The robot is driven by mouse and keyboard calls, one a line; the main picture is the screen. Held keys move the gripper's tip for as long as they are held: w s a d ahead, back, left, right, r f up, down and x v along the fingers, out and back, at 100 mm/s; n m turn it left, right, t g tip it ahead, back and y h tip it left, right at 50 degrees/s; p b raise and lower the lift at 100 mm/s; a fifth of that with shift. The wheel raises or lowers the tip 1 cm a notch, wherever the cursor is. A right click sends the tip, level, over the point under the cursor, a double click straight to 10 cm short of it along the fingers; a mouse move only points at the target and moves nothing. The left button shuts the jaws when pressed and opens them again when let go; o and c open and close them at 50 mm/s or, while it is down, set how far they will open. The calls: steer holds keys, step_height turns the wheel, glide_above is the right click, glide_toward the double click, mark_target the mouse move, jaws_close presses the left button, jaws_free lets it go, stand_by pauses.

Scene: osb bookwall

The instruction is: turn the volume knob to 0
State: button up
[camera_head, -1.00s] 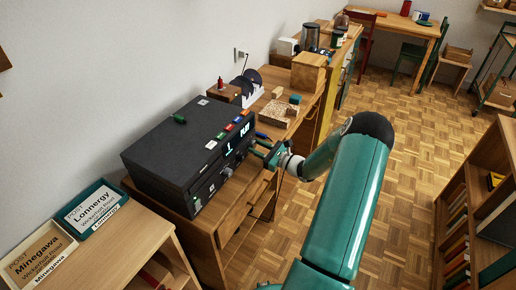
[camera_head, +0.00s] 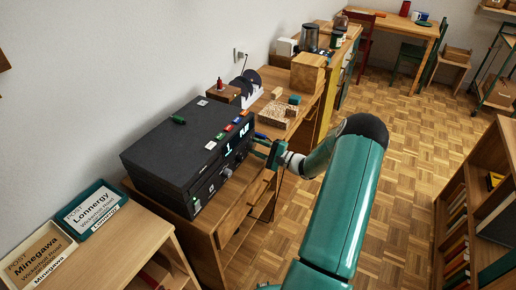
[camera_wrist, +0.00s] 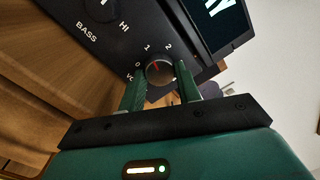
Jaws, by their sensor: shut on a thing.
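The black stereo unit (camera_head: 165,150) stands on a wooden cabinet, its front panel facing right. In the wrist view the volume knob (camera_wrist: 160,72) is a round dark knob with a pale rim and a red pointer mark. The mark points up and left, between the printed 0 (camera_wrist: 137,64) and 1 (camera_wrist: 147,47); a 2 is printed further right. The "VO" lettering is partly hidden by the left finger. My gripper (camera_wrist: 159,82) is shut on the knob, one finger at each side. In the head view my gripper (camera_head: 268,150) is at the panel's far end; the knob is hidden.
A BASS knob (camera_wrist: 99,8) and a lit display (camera_wrist: 228,12) sit close by on the panel. Two letter trays, one green (camera_head: 122,186), stand on the shelf at left. Wooden blocks (camera_head: 278,111) lie behind the unit.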

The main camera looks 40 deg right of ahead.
steer(key=n, duration=0.6)
steer(key=shift+d+r, duration=0.1)
steer(key=n, duration=0.6)
steer(key=shift+g+y, duration=0.3)
steer(key=shift+g, duration=0.1)
steer(key=shift+n, duration=0.4)
steer(key=o, duration=1)
steer(key=shift+r, duration=0.1)
steer(key=v, duration=1.3)
steer(key=shift+s+d, duration=0.2)
steer(key=shift+s, duration=0.15)
